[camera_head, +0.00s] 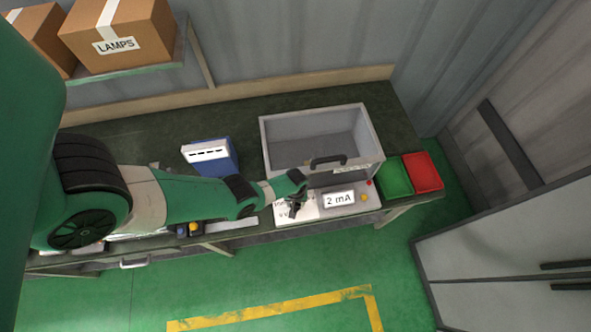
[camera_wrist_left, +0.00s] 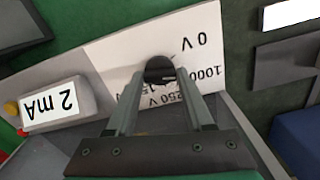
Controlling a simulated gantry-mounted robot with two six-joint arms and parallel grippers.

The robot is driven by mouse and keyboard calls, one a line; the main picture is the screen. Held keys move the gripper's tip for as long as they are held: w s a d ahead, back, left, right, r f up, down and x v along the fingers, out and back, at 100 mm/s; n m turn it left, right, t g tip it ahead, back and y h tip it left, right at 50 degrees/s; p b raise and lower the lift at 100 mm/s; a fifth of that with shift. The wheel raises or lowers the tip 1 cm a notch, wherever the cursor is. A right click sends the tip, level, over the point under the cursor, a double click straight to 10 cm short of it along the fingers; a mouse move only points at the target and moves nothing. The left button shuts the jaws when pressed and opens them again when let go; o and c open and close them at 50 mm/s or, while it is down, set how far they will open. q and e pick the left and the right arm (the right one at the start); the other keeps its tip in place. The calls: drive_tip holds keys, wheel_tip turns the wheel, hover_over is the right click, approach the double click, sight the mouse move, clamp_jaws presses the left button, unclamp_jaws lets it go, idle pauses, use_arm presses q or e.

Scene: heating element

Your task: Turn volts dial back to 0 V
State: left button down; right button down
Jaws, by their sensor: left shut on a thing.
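The volts dial (camera_wrist_left: 160,68) is a black knob on a white label plate (camera_wrist_left: 120,58), shown upside down in the left wrist view. The plate has the markings "0 V", "250 V" and "1000 V" around the dial. My left gripper (camera_wrist_left: 160,76) is shut on the dial, its two fingers on either side of it. The fingers hide part of the markings, and I cannot tell which one the dial points to. In the head view my left gripper (camera_head: 294,208) is at the left part of the control panel (camera_head: 314,207). My right gripper is not in view.
A display (camera_head: 339,198) reading "2 mA" sits beside the dial, with a yellow button (camera_head: 364,198) near it. A grey open box (camera_head: 374,148) stands behind the panel. Green (camera_head: 394,176) and red (camera_head: 424,171) trays are to its right; a blue binder (camera_head: 222,156) is to its left.

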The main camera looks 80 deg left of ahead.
use_arm(q)
drive_tip(key=n, duration=0.4)
drive_tip(key=shift+n, duration=2.2)
drive_tip(key=shift+c, duration=1.4)
unclamp_jaws()
drive_tip(key=shift+r, duration=0.1)
